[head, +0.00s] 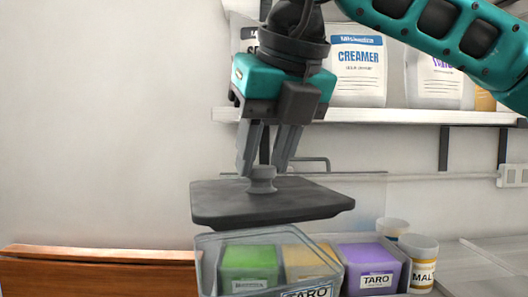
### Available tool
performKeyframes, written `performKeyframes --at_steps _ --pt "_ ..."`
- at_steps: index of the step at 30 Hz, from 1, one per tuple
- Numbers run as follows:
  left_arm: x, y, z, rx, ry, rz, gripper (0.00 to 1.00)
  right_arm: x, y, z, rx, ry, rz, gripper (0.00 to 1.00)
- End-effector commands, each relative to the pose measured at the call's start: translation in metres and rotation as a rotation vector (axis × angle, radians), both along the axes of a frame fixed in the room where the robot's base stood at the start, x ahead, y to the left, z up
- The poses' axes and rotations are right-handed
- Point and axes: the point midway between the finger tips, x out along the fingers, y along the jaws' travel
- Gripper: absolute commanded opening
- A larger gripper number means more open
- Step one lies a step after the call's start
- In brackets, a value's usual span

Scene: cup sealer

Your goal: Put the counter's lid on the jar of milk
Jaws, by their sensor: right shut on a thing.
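My right gripper (262,166) points down and is shut on the round knob of a dark grey, flat rectangular lid (310,202). The lid hangs nearly level, clear of the counter, above and behind the clear-walled container at the bottom of the head view. I cannot make out a jar marked as milk; any such jar is hidden, out of frame or unlabelled here. My left gripper is not in view.
A clear-walled container (207,255) stands below the lid, with green (250,263) and yellow (300,262) blocks showing. A purple TARO block (375,258) and a MALT cup (417,275) stand to the right. A shelf (420,117) with creamer bags (357,75) is behind.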

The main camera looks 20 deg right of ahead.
Motion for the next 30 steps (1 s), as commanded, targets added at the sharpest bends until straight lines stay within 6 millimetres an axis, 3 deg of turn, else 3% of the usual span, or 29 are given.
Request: performKeyframes --at_steps 11,23,30 --pt "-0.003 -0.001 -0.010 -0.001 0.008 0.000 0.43 0.000 0.000 -0.011 0.000 -0.001 0.001 0.00" --pt "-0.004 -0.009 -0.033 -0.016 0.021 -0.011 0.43 0.000 0.000 -0.050 0.001 0.000 0.002 0.00" --pt "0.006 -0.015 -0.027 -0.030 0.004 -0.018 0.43 0.000 0.000 -0.058 0.000 -0.001 0.001 0.00"
